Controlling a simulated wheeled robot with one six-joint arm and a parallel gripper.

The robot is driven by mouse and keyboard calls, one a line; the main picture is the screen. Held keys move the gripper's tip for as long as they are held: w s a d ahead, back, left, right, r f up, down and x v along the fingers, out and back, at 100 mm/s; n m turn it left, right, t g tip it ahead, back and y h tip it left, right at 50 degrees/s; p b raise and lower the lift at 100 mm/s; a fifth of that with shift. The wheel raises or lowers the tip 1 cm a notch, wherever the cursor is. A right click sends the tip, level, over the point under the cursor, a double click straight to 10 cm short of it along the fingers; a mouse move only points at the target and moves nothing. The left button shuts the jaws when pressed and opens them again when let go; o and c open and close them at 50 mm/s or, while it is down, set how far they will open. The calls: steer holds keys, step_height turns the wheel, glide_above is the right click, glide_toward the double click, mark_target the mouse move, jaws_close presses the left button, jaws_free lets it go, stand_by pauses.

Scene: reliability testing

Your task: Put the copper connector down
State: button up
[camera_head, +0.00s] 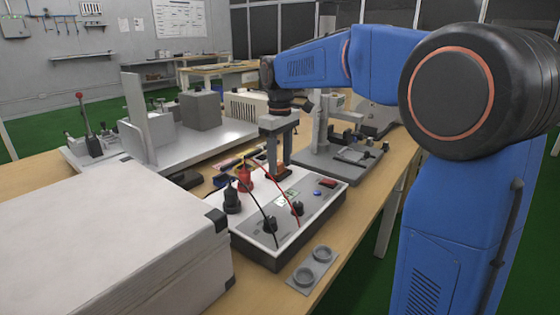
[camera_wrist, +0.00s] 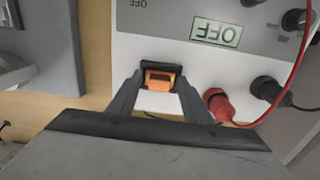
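The copper connector (camera_wrist: 162,79) is a small orange block with a dark recess, between my fingertips in the wrist view. It shows as an orange patch (camera_head: 281,169) low between the fingers in the head view. My gripper (camera_wrist: 161,86) points down, its two fingers against the connector's sides, and looks shut on it. In the head view my gripper (camera_head: 278,168) is at the far edge of the white test box (camera_head: 318,207). A dark edge lies just beyond the connector; I cannot tell whether the connector touches the box.
A red plug (camera_head: 244,177) and a black plug (camera_head: 231,199) stand close left of the gripper, with cables crossing the box. A large grey case (camera_head: 110,240) fills the front left. A plate with two round recesses (camera_head: 314,270) lies in front. Fixtures (camera_head: 345,160) stand behind.

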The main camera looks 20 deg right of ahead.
mark_target(280, 163)
steer(key=shift+r, duration=0.1)
step_height(280, 163, up, 12)
stand_by(0.6)
